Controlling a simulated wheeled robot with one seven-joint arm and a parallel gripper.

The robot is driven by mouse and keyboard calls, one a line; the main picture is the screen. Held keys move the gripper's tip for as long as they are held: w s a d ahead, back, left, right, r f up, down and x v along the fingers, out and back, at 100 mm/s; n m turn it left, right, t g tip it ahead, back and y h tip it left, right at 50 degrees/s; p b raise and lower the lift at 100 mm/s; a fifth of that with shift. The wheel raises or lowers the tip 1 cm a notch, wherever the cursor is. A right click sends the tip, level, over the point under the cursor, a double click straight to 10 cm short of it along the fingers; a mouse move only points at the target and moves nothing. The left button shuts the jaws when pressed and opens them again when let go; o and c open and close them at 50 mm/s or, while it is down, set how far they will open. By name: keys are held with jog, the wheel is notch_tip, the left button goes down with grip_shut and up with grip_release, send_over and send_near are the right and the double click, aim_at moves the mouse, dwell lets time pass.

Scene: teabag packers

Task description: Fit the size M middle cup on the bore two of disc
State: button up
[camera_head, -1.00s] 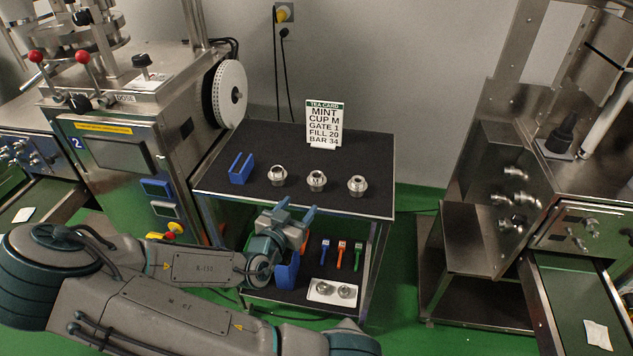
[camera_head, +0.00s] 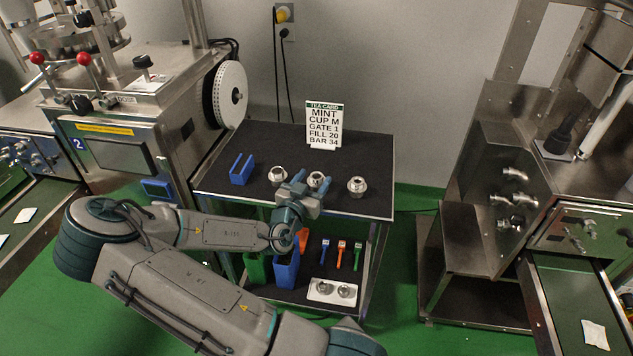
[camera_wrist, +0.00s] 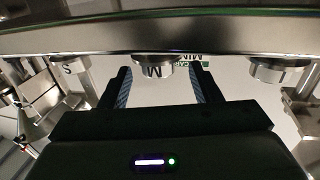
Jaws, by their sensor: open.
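The size M middle cup (camera_head: 317,179) is a small metal cup standing on the dark top shelf of the cart, between two similar cups. In the wrist view it shows upside down with its letter M (camera_wrist: 153,70). My gripper (camera_head: 312,188) is at the front of that cup, with its fingers pointing toward it. In the wrist view the open fingers (camera_wrist: 163,84) lie on either side of the M cup, with gaps visible. The disc and its bore two are not clearly identifiable in these views.
The left cup (camera_head: 278,175), marked S (camera_wrist: 72,67), and the right cup (camera_head: 357,186) stand close beside it. A blue holder (camera_head: 242,169) and a tea card (camera_head: 324,127) are on the shelf. Several tools lie on the lower shelf (camera_head: 288,294). Machines flank the cart.

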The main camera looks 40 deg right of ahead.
jog(key=p+x, duration=0.1)
jog(key=x, duration=0.3)
jog(key=shift+d+f, duration=0.15)
jog(key=shift+d, duration=0.2)
jog(key=c, duration=1.1)
